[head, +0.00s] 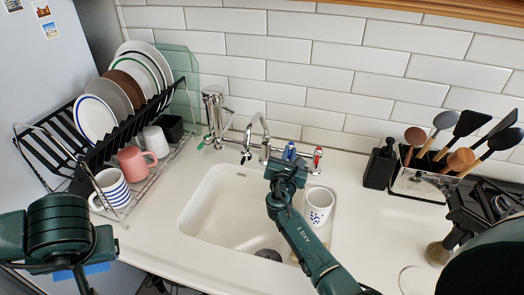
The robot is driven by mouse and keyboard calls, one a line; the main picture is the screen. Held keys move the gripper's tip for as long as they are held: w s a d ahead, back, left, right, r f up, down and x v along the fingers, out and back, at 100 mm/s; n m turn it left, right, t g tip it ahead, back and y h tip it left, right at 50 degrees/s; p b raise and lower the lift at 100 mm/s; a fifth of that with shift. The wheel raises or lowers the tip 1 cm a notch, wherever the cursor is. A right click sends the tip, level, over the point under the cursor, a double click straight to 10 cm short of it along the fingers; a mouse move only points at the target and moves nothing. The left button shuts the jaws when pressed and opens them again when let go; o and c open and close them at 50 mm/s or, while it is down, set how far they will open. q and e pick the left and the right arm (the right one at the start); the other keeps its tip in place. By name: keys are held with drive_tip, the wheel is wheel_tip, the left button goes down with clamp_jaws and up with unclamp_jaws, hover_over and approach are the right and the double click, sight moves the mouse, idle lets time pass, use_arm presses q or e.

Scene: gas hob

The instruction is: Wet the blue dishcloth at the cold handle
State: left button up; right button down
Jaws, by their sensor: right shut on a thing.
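The chrome tap (262,128) rises behind the white sink (205,205), its spout curving over the basin. The blue cold handle (290,150) is on its right side, beside the red handle (318,154). My right gripper (289,162) reaches up over the sink and is shut at the cold handle; its fingertips are partly hidden. I see no water from the spout. A strip of blue cloth (97,268), perhaps the dishcloth, shows at lower left, mostly hidden behind my left arm. My left gripper's jaws do not show.
A white mug with blue spots (319,205) stands close right of my right arm. A dish rack (120,140) with plates and mugs stands left. A black soap bottle (380,166) and a utensil holder (418,186) stand right. The front counter left of the sink is clear.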

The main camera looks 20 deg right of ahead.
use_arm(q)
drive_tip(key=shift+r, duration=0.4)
use_arm(e)
drive_tip(key=shift+s+d+n+t+y, duration=0.15)
drive_tip(key=shift+d+n+t+y, duration=0.15)
drive_tip(key=shift+n+t+y, duration=0.6)
drive_tip(key=shift+g, duration=0.3)
drive_tip(key=c, duration=1.5)
unclamp_jaws()
use_arm(q)
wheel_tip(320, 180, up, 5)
drive_tip(key=p, duration=0.4)
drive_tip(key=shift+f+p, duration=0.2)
drive_tip(key=shift+p, duration=0.2)
use_arm(e)
wheel_tip(320, 180, up, 10)
